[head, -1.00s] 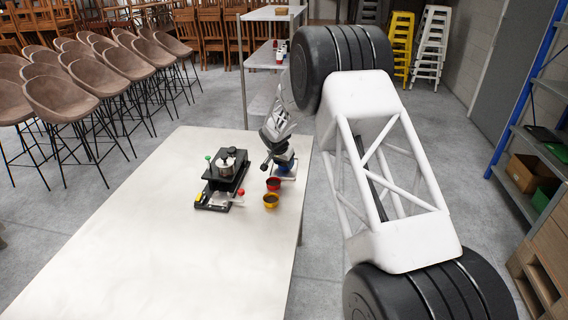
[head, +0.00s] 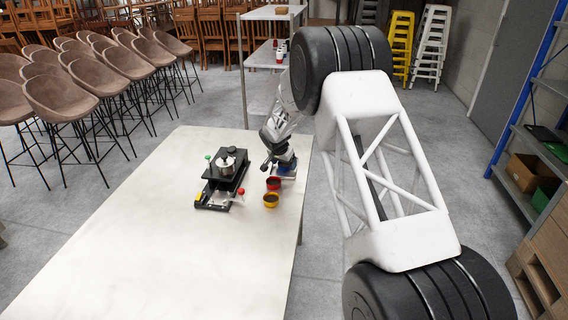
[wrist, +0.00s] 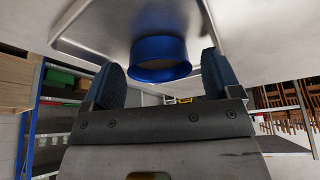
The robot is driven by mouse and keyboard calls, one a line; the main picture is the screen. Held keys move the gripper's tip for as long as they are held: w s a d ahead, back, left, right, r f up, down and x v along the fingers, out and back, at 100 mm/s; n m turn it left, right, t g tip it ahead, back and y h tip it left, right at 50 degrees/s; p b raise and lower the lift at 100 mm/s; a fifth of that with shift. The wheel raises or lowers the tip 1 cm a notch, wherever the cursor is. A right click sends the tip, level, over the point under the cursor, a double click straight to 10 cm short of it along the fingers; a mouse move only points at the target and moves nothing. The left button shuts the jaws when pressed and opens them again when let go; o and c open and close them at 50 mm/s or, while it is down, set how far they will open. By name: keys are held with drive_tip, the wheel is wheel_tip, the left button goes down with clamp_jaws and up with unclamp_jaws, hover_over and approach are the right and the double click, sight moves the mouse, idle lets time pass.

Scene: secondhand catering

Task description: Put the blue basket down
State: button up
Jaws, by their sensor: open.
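The blue basket (wrist: 158,58) is round and shows in the wrist view against a metal tray (wrist: 105,22) with a raised rim. My gripper (wrist: 163,78) is open, with its two dark fingers on either side of the basket and visible gaps between. In the head view my gripper (head: 279,160) is low over the far right corner of the pale table. Only a small blue part of the basket (head: 285,174) shows below it there; the rest is hidden.
A red bowl (head: 273,183) and a yellow bowl (head: 270,200) stand close in front of my gripper. Left of them is a black appliance (head: 223,177) with a metal pot (head: 226,163). The near and left parts of the table (head: 130,235) are clear.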

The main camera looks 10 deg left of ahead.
drive_tip(key=v, duration=1.2)
drive_tip(key=shift+r, duration=0.15)
idle(0.4)
idle(0.4)
drive_tip(key=s+d+r+n+g, duration=0.1)
drive_tip(key=s+d+r, duration=1)
drive_tip(key=s+d, duration=0.2)
drive_tip(key=s+d+r+n, duration=0.1)
drive_tip(key=s+d+r, duration=0.9)
drive_tip(key=s+d, duration=0.65)
drive_tip(key=s, duration=0.9)
drive_tip(key=s+d+f+n+y, duration=0.1)
drive_tip(key=s+d, duration=0.3)
drive_tip(key=s, duration=0.8)
drive_tip(key=s+d+f+n, duration=0.1)
drive_tip(key=s+d, duration=0.3)
drive_tip(key=s, duration=0.8)
drive_tip(key=shift+g, duration=0.3)
